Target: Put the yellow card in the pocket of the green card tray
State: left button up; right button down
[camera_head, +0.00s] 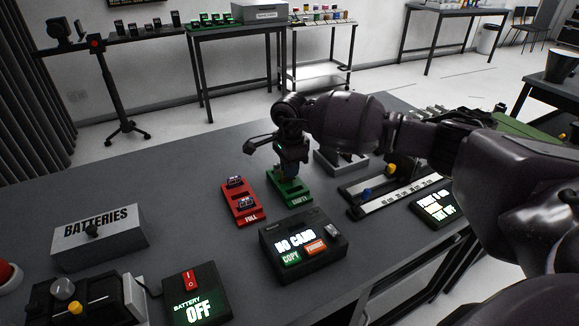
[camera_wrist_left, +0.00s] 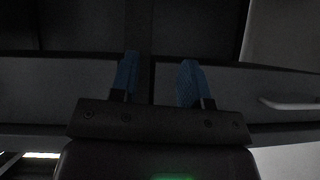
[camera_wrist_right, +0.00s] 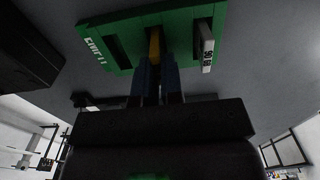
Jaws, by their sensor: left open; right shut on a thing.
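The green card tray (camera_head: 296,198) lies on the grey table, and it also fills the top of the right wrist view (camera_wrist_right: 125,35). My right gripper (camera_head: 287,175) points down over it. In the right wrist view its blue fingers (camera_wrist_right: 156,78) are shut on the yellow card (camera_wrist_right: 154,44), which is upright at a dark pocket of the tray. I cannot tell how deep the card sits. A pale card (camera_wrist_right: 207,46) stands at another pocket beside it. My left gripper (camera_wrist_left: 158,82) is open and empty in the left wrist view, outside the head view.
A red tray (camera_head: 241,212) marked FULL holds cards left of the green tray. A black device (camera_head: 303,255) reading NO CARD stands in front. A battery box (camera_head: 99,238) and a battery switch unit (camera_head: 195,296) are at left. A slider rail (camera_head: 390,195) lies at right.

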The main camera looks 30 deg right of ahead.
pick_arm(q)
jog(key=shift+s+f, duration=0.1)
jog(key=shift+f, duration=0.15)
pick_arm(e)
jog(key=shift+f, duration=0.4)
jog(key=c, duration=1.2)
grip_release()
jog(key=shift+r, duration=0.1)
notch_tip(320, 180, up, 4)
jog(key=shift+w+f, duration=0.1)
jog(key=shift+f, duration=0.05)
notch_tip(320, 180, up, 6)
jog(key=shift+f, duration=0.25)
pick_arm(q)
jog(key=shift+w+r+p, duration=0.25)
jog(key=shift+r+p, duration=0.05)
jog(key=shift+r, duration=0.45)
pick_arm(e)
jog(key=shift+r, duration=0.7)
